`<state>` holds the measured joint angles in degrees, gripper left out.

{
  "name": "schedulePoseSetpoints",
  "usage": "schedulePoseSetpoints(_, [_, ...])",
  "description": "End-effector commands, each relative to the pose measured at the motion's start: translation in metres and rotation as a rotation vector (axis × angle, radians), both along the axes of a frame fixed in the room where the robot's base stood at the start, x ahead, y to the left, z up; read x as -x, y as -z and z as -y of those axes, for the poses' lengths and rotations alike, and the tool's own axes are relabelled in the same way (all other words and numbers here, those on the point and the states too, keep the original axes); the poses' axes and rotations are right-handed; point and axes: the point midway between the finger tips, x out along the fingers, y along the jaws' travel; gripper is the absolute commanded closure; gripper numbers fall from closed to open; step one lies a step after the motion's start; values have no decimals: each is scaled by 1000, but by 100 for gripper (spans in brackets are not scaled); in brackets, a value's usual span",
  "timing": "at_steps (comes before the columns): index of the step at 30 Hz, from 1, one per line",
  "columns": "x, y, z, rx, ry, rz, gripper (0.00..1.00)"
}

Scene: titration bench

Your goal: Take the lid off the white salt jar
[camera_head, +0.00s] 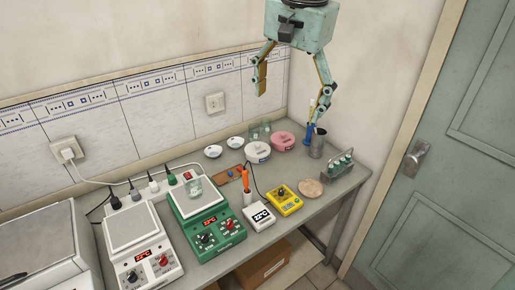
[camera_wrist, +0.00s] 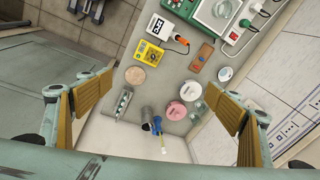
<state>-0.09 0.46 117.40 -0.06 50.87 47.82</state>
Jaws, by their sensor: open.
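The white salt jar (camera_head: 257,152) stands on the bench towards the back corner, its lid on top with a dark label. In the wrist view a round, pale pinkish-white jar (camera_wrist: 190,91) beside a pinker one appears to be the same jar. My gripper (camera_head: 290,103) is open and empty, high above the bench near the corner. In the wrist view its two fingers are spread wide at left and right, with the jars well below and between them. Nothing touches the jar.
A pink jar (camera_head: 284,141) stands close to the right of the white jar. A dark cup (camera_head: 318,143) with a blue tool, a glass beaker and small white dishes (camera_head: 213,151) are nearby. Balances (camera_head: 205,215) and a yellow meter (camera_head: 284,199) occupy the front.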

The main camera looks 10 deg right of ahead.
Motion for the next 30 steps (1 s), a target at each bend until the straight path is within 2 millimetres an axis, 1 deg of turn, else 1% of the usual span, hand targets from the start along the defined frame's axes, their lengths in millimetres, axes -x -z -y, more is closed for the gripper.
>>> schedulePoseSetpoints(1, [-11,0,0,-5,23,-6,16])
schedulePoseSetpoints(3, [-24,2,0,-11,58,-12,16])
schedulePoseSetpoints(14, [-93,21,0,-42,237,-44,16])
schedulePoseSetpoints(23, [-146,44,-1,-63,388,-70,16])
schedulePoseSetpoints(30, [-187,68,-1,-78,509,-91,16])
